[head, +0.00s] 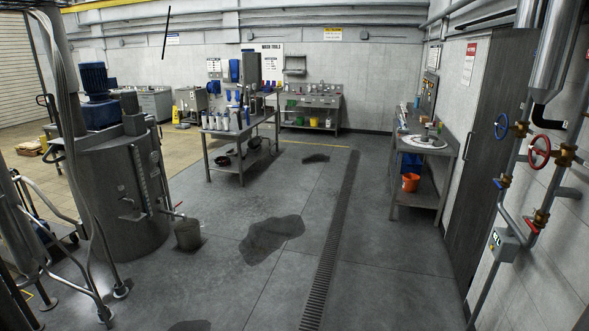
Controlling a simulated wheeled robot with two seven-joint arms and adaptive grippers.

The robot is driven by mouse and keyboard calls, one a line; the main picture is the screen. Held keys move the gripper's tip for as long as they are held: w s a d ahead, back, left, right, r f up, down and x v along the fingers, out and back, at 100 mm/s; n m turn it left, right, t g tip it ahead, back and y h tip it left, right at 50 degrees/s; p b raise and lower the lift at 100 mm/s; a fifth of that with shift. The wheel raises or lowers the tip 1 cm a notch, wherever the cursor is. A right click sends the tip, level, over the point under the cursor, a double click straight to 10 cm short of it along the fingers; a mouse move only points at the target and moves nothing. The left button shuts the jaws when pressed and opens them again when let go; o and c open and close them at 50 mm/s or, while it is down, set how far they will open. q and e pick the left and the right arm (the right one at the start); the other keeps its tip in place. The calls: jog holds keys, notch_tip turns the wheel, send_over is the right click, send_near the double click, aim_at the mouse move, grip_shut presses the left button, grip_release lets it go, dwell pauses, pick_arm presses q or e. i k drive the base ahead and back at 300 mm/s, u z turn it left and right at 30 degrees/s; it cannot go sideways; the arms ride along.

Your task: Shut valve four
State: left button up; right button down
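On the pipes along the right wall are a blue handwheel (502,127) and a red handwheel (540,151). Lower on the same pipes are a small blue-handled valve (497,184) and a red-handled valve (531,226). I cannot read a number on any of them, so I cannot tell which is valve four or whether it is open. A steel jacketed mixer (112,190) with a blue motor stands at the left. Neither of my grippers is in view.
A grey bucket (188,235) stands beside the mixer. Dark wet patches (270,236) and a long drain grate (330,240) mark the floor. A bottle table (240,137) stands mid-room, a bench (432,149) at the right wall. The central floor is free of objects.

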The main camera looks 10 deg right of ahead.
aim_at(506, 128)
jog(key=z, duration=0.25)
jog(key=i, duration=2.1)
jog(key=z, duration=0.45)
jog(key=i, duration=1.9)
jog(key=z, duration=0.75)
jog(key=i, duration=1.6)
jog(key=z, duration=1.75)
jog(key=i, duration=1)
jog(key=z, duration=1.15)
jog(key=i, duration=0.3)
jog(key=u, duration=0.35)
jog(key=k, duration=0.4)
jog(key=z, duration=0.35)
